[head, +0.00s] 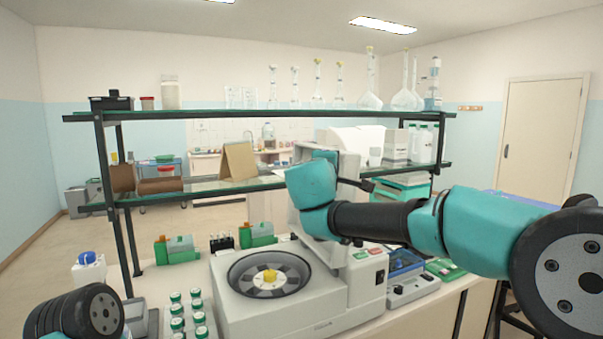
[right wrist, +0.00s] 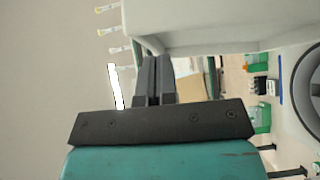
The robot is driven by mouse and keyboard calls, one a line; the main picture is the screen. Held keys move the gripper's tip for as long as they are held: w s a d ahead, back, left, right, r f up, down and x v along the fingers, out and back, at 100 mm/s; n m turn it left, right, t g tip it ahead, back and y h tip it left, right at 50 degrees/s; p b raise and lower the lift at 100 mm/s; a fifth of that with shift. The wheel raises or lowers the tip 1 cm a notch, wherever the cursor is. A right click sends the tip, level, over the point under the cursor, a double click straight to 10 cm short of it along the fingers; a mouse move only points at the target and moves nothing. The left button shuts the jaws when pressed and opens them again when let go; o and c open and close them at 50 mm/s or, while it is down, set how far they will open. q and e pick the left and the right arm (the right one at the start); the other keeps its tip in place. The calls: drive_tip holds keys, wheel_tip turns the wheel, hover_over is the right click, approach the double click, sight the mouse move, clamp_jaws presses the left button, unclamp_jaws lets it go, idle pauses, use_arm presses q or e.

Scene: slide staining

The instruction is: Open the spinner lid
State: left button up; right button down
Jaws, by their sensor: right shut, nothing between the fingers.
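The spinner (head: 235,300) is a white benchtop machine in the middle of the head view. Its round dark bowl with a yellow hub (head: 269,276) is uncovered. The lid (head: 325,240) appears as a pale panel standing raised at the back of the bowl, partly hidden by my right arm. In the right wrist view a large pale surface, apparently the lid (right wrist: 220,22), fills the top. My right gripper (right wrist: 155,62) is shut and empty, with its fingertips close to that surface; I cannot tell whether they touch. My left gripper is out of view.
A glass shelf rack (head: 240,115) with flasks and bottles stands behind the spinner. Green-capped vials (head: 177,311) stand to its left and green boxes (head: 178,250) behind it. A small instrument (head: 408,285) sits to its right.

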drive_tip(key=shift+w+d, duration=0.1)
drive_tip(key=shift+d, duration=0.15)
idle(0.3)
drive_tip(key=w+a+v, duration=0.1)
drive_tip(key=a+v, duration=0.1)
drive_tip(key=v, duration=1.1)
drive_tip(key=shift+a+r, duration=0.3)
drive_tip(key=shift+r, duration=0.1)
drive_tip(key=shift+w, duration=0.1)
